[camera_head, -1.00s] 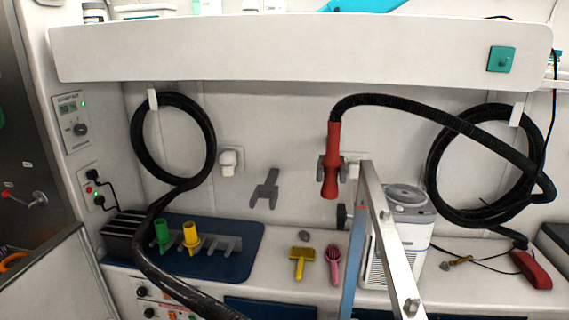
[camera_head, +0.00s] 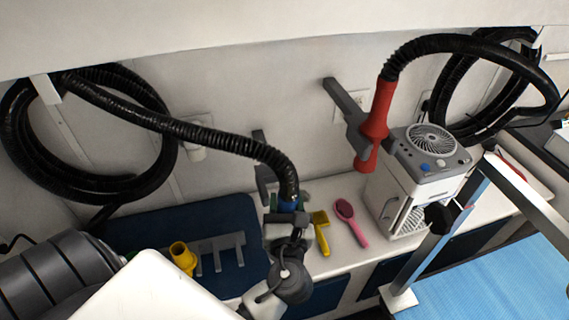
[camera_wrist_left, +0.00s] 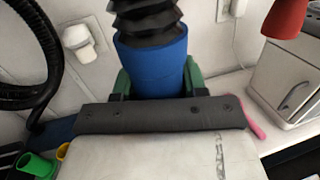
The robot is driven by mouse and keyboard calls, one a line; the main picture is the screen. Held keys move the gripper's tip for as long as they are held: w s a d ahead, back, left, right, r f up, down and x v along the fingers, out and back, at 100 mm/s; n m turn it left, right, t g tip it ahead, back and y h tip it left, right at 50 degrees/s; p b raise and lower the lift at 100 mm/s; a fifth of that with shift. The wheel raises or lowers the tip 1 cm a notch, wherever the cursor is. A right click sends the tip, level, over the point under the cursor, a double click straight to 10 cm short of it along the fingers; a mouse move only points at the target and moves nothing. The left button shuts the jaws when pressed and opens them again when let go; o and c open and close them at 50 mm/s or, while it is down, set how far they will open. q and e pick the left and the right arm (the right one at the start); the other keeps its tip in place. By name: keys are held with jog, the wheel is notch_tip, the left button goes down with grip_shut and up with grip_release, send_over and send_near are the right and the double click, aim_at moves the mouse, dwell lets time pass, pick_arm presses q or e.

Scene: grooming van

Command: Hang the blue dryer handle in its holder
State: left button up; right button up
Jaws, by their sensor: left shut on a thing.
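My left gripper (camera_head: 289,222) is shut on the blue dryer handle (camera_head: 289,206). The handle's black hose (camera_head: 200,128) runs up from it to the coil at the left. In the left wrist view the blue handle (camera_wrist_left: 152,62) stands upright between green fingers (camera_wrist_left: 156,88). The empty grey wall holder (camera_head: 261,166) is just left of and behind the handle, partly hidden by the hose and gripper. The gap between handle and holder is hard to judge. My right gripper is not in view.
A red dryer handle (camera_head: 374,122) hangs in a matching grey holder (camera_head: 345,98) to the right. Below are a yellow brush (camera_head: 321,232), a pink brush (camera_head: 350,220) and a white fan unit (camera_head: 410,180). A yellow nozzle (camera_head: 182,257) stands in a rack at the left.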

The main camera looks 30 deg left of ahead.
aim_at(288, 188)
pick_arm(q)
jog(key=r+n+g+y+p, duration=0.3)
jog(key=r+n+g, duration=0.1)
jog(key=shift+w+d, duration=0.3)
jog(key=shift+w, duration=0.1)
jog(key=shift+d+g+y, duration=0.15)
jog(key=shift+g+y, duration=0.15)
jog(key=shift+y, duration=0.1)
jog(key=shift+n, duration=0.3)
jog(key=shift+w+a+f+b, duration=0.25)
jog(key=shift+a+f+b, duration=0.05)
jog(key=shift+a, duration=0.35)
jog(key=w+b+x, duration=0.1)
jog(key=x, duration=1.2)
jog(key=shift+d+f, duration=0.4)
jog(key=shift+f, duration=0.15)
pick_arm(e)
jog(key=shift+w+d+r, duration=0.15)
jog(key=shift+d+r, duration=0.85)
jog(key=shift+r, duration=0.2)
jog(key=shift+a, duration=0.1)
